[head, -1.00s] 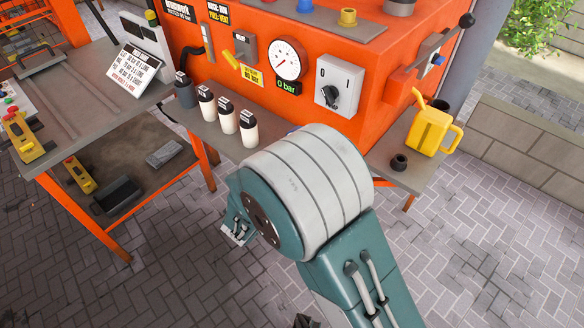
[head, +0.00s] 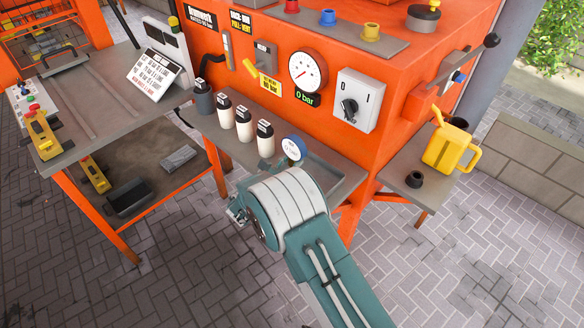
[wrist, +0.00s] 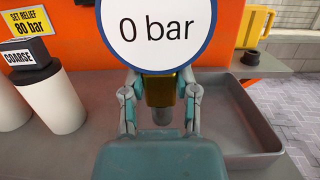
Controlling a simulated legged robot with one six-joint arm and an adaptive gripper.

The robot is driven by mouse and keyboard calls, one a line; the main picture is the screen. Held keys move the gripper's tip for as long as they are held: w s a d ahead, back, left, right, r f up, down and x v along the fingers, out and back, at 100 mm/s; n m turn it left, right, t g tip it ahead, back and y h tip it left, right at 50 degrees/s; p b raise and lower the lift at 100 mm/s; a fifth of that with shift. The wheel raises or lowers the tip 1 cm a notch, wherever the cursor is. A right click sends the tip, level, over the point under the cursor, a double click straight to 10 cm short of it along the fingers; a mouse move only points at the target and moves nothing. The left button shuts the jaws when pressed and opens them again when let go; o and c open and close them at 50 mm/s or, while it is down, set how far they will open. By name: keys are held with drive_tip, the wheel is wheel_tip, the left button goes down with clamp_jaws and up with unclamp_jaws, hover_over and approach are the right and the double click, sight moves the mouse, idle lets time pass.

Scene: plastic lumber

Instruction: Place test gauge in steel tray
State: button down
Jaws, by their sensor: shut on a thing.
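The test gauge has a white round face (wrist: 157,30) reading "0 bar", a blue rim and a brass body; it also shows in the head view (head: 293,148), just beyond my arm. My gripper (wrist: 160,105) is shut on its brass body, one finger on each side, and holds it upright. The steel tray (wrist: 268,135) is a shallow grey tray on the shelf, right of the gauge in the wrist view. Its left part is hidden behind my gripper. The part of it that shows is empty.
White bottles (head: 265,139) with black caps stand on the shelf left of the gauge. An orange machine with a dial (head: 307,70) rises behind. A yellow can (head: 444,148) and a small black cup (head: 414,179) sit on the right shelf.

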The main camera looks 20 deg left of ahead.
drive_tip(key=f, duration=0.2)
drive_tip(key=shift+d+f, duration=0.2)
drive_tip(key=shift+f, duration=0.2)
drive_tip(key=shift+c, duration=1.8)
unclamp_jaws()
drive_tip(key=shift+f, duration=0.1)
drive_tip(key=shift+s, duration=0.1)
